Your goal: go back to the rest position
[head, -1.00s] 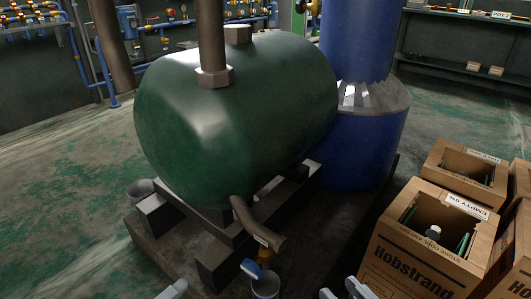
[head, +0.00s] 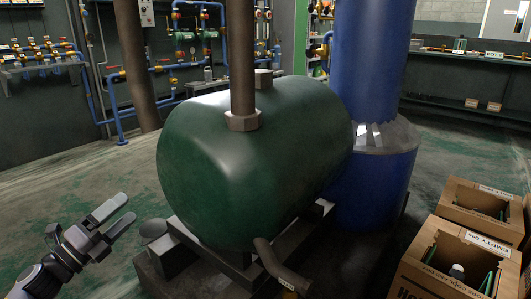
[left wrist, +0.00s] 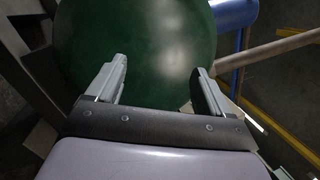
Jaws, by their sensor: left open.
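My left gripper (head: 121,217) is open and empty at the lower left of the head view, over the floor to the left of the green tank's stand. In the left wrist view its two fingers (left wrist: 163,80) are spread apart with nothing between them. The green tank (head: 245,165) lies on its stand in the middle of the head view. It also fills the area beyond the fingers in the left wrist view (left wrist: 145,35). The fingers look apart from it. My right gripper is not in view.
A blue column (head: 368,60) stands behind the tank. Cardboard boxes (head: 465,265) with bottles stand at the lower right. A brown pipe (head: 275,265) juts from the tank's bottom. Pipes and valves (head: 165,75) line the back wall. The floor at left (head: 75,185) is clear.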

